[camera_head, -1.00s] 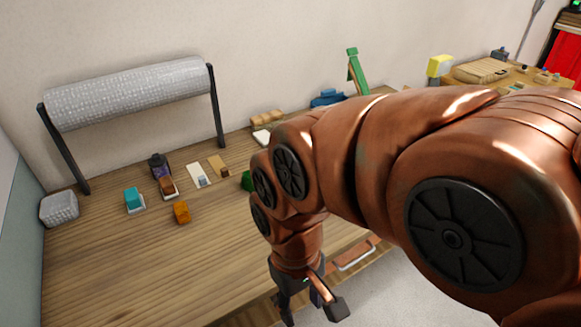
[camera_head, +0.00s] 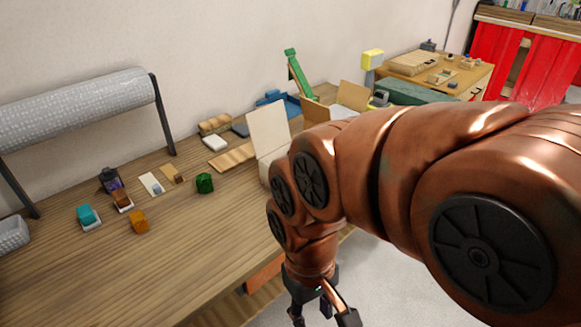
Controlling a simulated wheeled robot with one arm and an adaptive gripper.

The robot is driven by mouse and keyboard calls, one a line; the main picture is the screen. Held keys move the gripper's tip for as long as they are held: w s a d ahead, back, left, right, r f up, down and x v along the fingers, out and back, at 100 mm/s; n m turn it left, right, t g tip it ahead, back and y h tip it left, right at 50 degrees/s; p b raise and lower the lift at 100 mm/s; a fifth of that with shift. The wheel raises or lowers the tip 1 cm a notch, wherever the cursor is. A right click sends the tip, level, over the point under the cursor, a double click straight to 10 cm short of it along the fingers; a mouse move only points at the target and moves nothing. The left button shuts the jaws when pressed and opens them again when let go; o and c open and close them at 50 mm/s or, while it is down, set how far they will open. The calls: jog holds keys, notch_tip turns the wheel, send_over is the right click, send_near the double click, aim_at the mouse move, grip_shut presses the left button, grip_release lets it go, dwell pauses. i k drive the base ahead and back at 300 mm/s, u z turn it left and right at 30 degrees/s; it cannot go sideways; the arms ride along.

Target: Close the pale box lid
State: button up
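A pale box (camera_head: 265,170) stands on the wooden table at the middle of the picture, and my arm hides most of it. Its pale lid (camera_head: 268,130) stands raised, close to upright. My gripper (camera_head: 325,318) hangs at the bottom of the picture, in front of the table's front edge and well apart from the box. Its dark fingers are spread with nothing seen between them, though the tips run to the picture's edge.
The wooden table (camera_head: 190,250) has a bare front part. An open cardboard box (camera_head: 352,95) stands behind my arm. A grey roll (camera_head: 75,108) stands at left.

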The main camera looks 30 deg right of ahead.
aim_at(268, 125)
jog(key=z, duration=0.75)
jog(key=i, duration=0.4)
jog(key=u, duration=0.75)
jog(key=k, duration=1.35)
jog(key=z, duration=0.05)
jog(key=i, duration=0.55)
jog(key=z, duration=0.75)
jog(key=i, duration=0.65)
jog(key=u, duration=0.75)
jog(key=i, duration=0.5)
jog(key=u, duration=0.65)
